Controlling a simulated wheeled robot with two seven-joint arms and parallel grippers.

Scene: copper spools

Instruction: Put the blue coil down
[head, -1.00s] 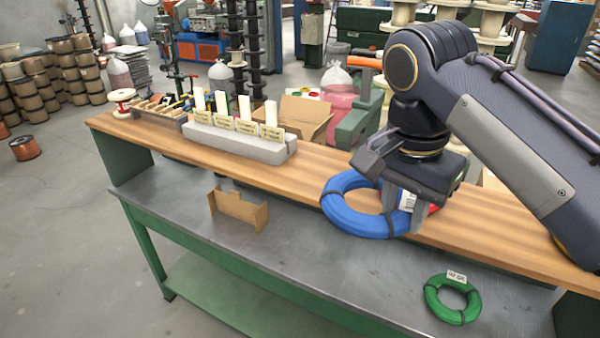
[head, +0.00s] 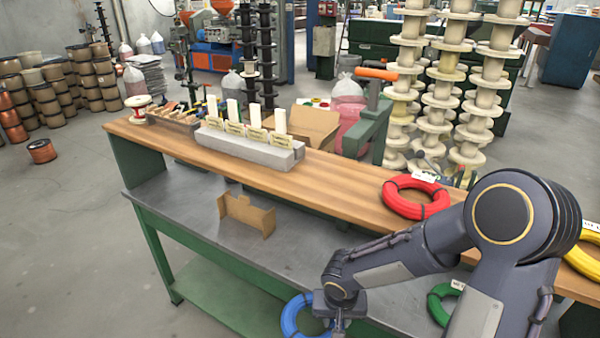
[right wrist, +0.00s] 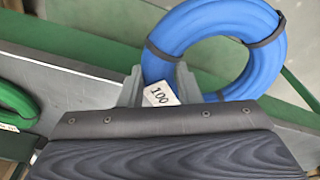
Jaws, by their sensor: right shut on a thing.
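The blue coil (head: 288,318) is at the bottom of the head view, by the front edge of the grey bench top (head: 285,262). My right gripper (head: 338,322) is shut on the coil's right side. In the right wrist view the blue coil (right wrist: 215,85) shows as a ring with dark bands and a white tag reading 100 (right wrist: 161,93), with the fingers (right wrist: 158,85) at its near side. The coil overlaps the bench's green front rail in the picture; I cannot tell its height. My left gripper is not in view.
A red coil (head: 388,200) and a yellow coil (head: 582,262) lie on the wooden shelf (head: 330,188). A green coil (head: 436,306) lies on the bench top, partly behind my arm. A cardboard holder (head: 246,213) stands left of centre. The bench top between is bare.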

